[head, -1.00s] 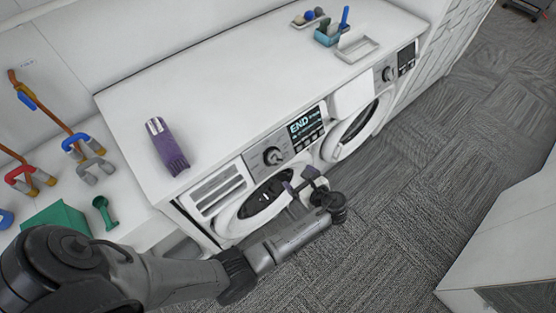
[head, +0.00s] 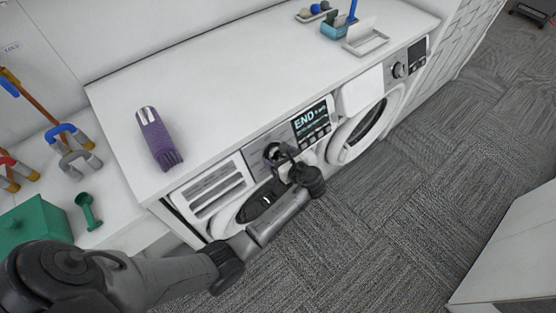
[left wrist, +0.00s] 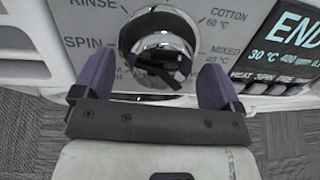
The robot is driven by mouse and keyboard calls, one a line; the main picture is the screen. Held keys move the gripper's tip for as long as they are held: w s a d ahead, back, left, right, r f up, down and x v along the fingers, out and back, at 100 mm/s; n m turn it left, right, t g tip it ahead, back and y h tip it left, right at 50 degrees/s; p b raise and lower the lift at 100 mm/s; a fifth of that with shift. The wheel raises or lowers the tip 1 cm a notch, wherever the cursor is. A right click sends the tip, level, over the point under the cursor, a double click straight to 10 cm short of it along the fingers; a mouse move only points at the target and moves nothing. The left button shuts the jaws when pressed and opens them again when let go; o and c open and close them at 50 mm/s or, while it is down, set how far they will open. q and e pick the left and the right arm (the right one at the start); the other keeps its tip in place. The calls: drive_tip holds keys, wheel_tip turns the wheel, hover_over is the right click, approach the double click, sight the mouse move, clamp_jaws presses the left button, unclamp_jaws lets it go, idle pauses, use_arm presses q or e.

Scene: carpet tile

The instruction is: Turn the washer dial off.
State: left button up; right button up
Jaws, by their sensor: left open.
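The washer dial (head: 273,152) is on the front panel of the left washer (head: 252,161), left of its lit display reading END (head: 311,121). In the left wrist view the dial (left wrist: 160,42) is a shiny chrome knob with RINSE, SPIN, COTTON and MIXED printed around it. My left gripper (head: 283,157) is at the dial in the head view. In the left wrist view its purple fingers (left wrist: 157,80) are open, one on each side of the dial's lower part. Whether they touch it I cannot tell. The dial's exact setting is unclear. My right gripper is not in view.
A blue caddy (head: 338,26) and a white tray (head: 366,41) are at the back. Carpet in front is clear.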

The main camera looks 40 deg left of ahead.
use_arm(q)
drive_tip(key=shift+a+f, duration=0.15)
drive_tip(key=shift+a, duration=0.25)
drive_tip(key=shift+w, duration=0.1)
drive_tip(key=c, duration=0.9)
